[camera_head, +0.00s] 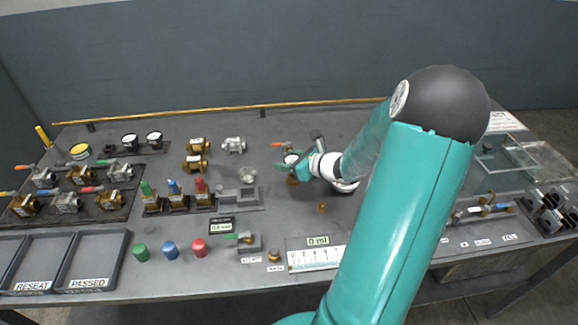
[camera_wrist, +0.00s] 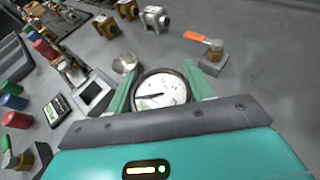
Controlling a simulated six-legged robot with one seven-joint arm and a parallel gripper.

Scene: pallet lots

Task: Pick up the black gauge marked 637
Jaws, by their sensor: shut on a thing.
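A round gauge with a black rim and a white dial (camera_wrist: 160,91) sits between the two teal fingers of my gripper (camera_wrist: 161,76) in the wrist view. The fingers are shut on it from both sides. Its number is too small to read. In the head view my gripper (camera_head: 296,167) is over the middle of the bench, with the gauge (camera_head: 291,158) partly hidden by the fingers. Two more black gauges with white dials, a left one (camera_head: 129,140) and a right one (camera_head: 154,137), stand on a dark rack at the back left.
An orange-handled valve (camera_wrist: 209,49) stands just beyond my gripper. A small metal bowl (camera_head: 247,175) is to its left. Coloured-top valves (camera_head: 174,194) and several other valves fill the left side. Trays marked RESEAT (camera_head: 36,287) and PASSED (camera_head: 92,284) lie at the front left.

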